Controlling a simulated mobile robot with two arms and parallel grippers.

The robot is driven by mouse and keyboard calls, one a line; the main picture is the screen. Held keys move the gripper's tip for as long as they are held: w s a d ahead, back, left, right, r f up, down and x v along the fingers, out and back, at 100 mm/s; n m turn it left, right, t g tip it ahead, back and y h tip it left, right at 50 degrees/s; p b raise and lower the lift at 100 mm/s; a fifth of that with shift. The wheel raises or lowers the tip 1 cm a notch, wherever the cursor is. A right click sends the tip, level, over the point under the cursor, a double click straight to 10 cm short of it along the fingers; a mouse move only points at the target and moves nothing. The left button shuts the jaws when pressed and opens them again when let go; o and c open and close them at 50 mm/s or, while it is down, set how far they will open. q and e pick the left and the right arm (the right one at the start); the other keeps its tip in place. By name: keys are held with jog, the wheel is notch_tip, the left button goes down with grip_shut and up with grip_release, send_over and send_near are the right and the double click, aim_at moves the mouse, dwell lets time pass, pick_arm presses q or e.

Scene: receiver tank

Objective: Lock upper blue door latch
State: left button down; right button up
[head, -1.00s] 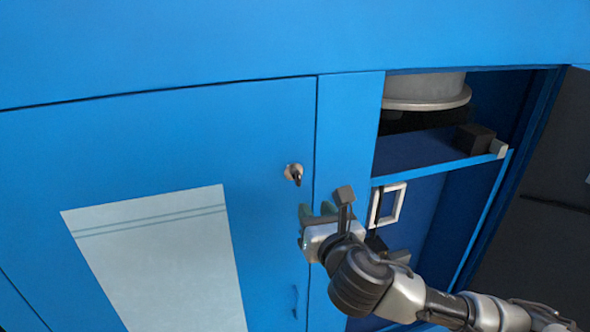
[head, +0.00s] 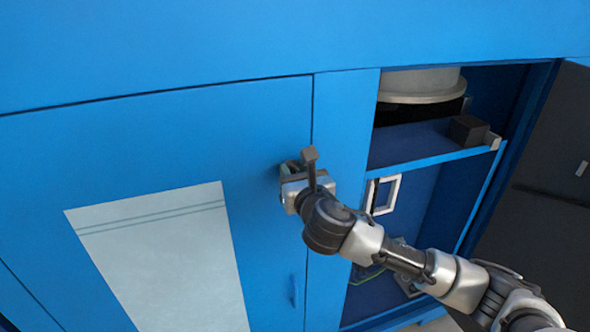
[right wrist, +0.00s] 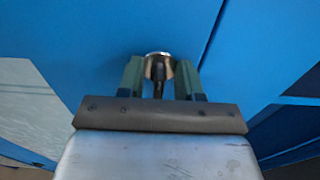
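The upper latch shows in the right wrist view (right wrist: 158,68) as a round metal base with a dark handle on the blue door (head: 250,130). The door lies flush beside the blue frame. My right gripper (right wrist: 160,80) is at the latch, with one green finger on each side of it. Small gaps show between the fingers and the latch, so the gripper looks open around it. In the head view my right gripper (head: 290,168) covers the latch. My left gripper is not in view.
A lower latch (head: 295,291) is on the same door. A pale panel (head: 155,250) is on the door's face. To the right, an open compartment holds a shelf (head: 425,155) with a dark block (head: 468,130). A dark open door (head: 545,180) stands at far right.

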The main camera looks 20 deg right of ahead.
grip_shut()
jog(key=shift+m, duration=0.4)
jog(key=m+p, duration=0.1)
jog(key=m, duration=0.2)
jog(key=shift+m, duration=0.4)
jog(key=m, duration=0.4)
jog(key=shift+d, duration=0.1)
jog(key=m, duration=0.5)
jog(key=shift+f+p, duration=0.15)
jog(key=shift+p, duration=0.25)
jog(key=m, duration=0.4)
jog(key=shift+d, duration=0.1)
jog(key=shift+f+m, duration=0.1)
jog(key=shift+m, duration=0.2)
